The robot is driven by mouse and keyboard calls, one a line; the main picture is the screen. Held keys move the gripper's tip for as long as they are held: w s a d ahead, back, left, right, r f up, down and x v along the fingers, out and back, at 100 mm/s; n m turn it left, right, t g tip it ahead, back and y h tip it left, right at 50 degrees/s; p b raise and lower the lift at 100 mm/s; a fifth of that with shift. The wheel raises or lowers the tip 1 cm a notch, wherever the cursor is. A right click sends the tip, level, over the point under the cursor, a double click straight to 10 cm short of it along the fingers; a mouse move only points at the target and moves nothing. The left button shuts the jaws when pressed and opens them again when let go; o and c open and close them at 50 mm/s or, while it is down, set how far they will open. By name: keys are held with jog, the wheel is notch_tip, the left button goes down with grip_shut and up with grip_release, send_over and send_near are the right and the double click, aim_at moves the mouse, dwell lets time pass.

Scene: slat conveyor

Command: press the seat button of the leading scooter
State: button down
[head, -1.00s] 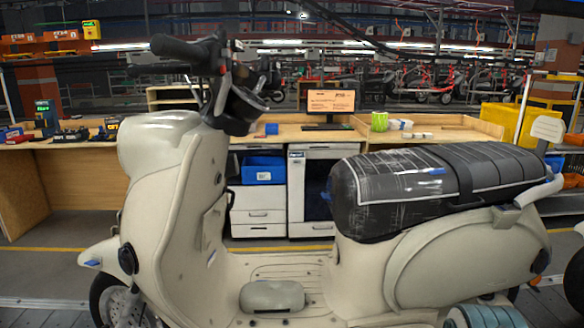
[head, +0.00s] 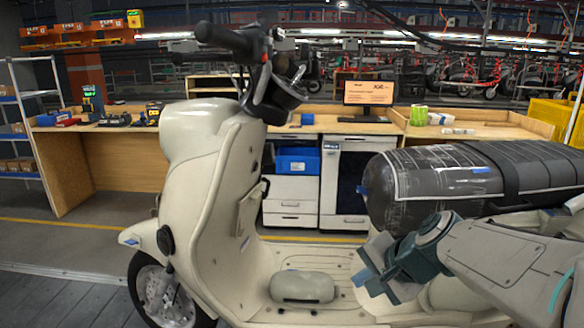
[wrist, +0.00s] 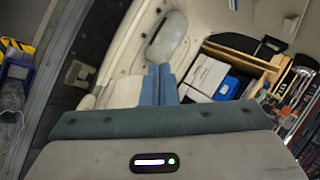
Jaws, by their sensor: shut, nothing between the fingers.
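The cream scooter (head: 205,190) stands upright facing left in the head view, with a dark, plastic-wrapped seat (head: 440,180). Its footboard carries a rounded cream pad (head: 302,287), which also shows in the wrist view (wrist: 166,38). I cannot make out a seat button for certain. My gripper (head: 368,272) is in front of the scooter's footboard, below the front end of the seat. Its blue fingers (wrist: 160,84) are together and empty in the wrist view. My arm hides much of the scooter's rear body.
A wooden workbench (head: 110,150) runs behind the scooter, with a monitor (head: 368,93), a white drawer unit (head: 291,195) and a blue bin (head: 298,160). A shelf rack (head: 20,130) stands at far left. Floor is clear between bench and scooter.

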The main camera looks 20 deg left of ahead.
aim_at(255, 167)
jog(key=w+a+r+m+t+y, duration=0.2)
jog(key=w+a+r+m+y, duration=0.1)
jog(key=w+a+m, duration=0.5)
jog(key=w+a+r+m+t+y, duration=0.2)
jog(key=w+a+r+m, duration=0.3)
jog(key=w, duration=0.7)
jog(key=a+m+y, duration=0.1)
jog(key=a+m, duration=0.1)
jog(key=a, duration=0.2)
jog(key=shift+w+a+r+m+t, duration=0.15)
jog(key=shift+w+r+m+t, duration=0.15)
jog(key=shift+r+m+t, duration=0.1)
jog(key=a+r, duration=0.1)
jog(key=a, duration=0.7)
jog(key=shift+s+a+r+p, duration=0.3)
jog(key=shift+r+p, duration=0.1)
jog(key=shift+p, duration=0.05)
jog(key=shift+a, duration=0.15)
jog(key=shift+a, duration=0.25)
